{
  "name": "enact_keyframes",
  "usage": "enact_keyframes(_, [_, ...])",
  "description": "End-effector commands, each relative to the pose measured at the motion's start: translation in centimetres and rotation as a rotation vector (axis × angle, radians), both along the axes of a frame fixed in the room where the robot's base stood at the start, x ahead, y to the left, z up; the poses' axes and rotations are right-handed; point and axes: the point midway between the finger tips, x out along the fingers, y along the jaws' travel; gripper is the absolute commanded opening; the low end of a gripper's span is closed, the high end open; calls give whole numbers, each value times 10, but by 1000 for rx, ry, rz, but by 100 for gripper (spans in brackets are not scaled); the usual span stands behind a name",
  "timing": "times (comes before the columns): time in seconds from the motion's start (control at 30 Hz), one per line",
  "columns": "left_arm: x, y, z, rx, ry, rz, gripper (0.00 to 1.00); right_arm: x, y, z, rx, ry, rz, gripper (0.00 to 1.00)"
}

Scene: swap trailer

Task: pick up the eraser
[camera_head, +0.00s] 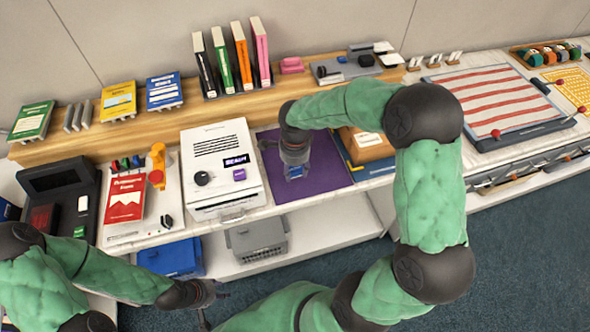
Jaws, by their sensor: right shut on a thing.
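The eraser (295,172) appears as a small blue-and-white block over the purple mat (328,168). My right gripper (295,170) points down over the mat and is shut on it, hiding much of it. I cannot tell whether the eraser touches the mat or is slightly above it. My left gripper (214,304) is low at the front, before the lower shelf, with its fingers spread apart and nothing seen between them.
A white printer-like machine (221,170) stands just left of the mat. A brown box (366,142) is to its right, partly behind my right arm. Upright books (232,62) and a pink object (291,65) stand on the wooden shelf behind. A grey crate (257,241) is below.

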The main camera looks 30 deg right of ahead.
Motion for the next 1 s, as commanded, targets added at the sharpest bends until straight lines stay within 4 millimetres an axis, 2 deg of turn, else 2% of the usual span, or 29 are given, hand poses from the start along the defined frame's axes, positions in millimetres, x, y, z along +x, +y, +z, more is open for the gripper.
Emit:
enact_keyframes(0.03, [0,0,6,0,0,0,40,-6,4,14,-1,-4,2,18])
enact_keyframes(0.2, [0,0,17,0,0,0,40,-31,21,51,-1,-6,3,18])
enact_keyframes(0.4, [0,0,25,0,0,0,40,-69,46,67,-1,-3,4,18])
enact_keyframes(0.6, [0,0,30,0,0,0,40,-93,62,80,0,-3,2,18])
enact_keyframes(0.8, [0,0,32,0,0,0,40,-104,69,84,0,-1,0,18])
enact_keyframes(1.0, [0,0,32,0,0,0,40,-106,70,84,0,0,-1,18])
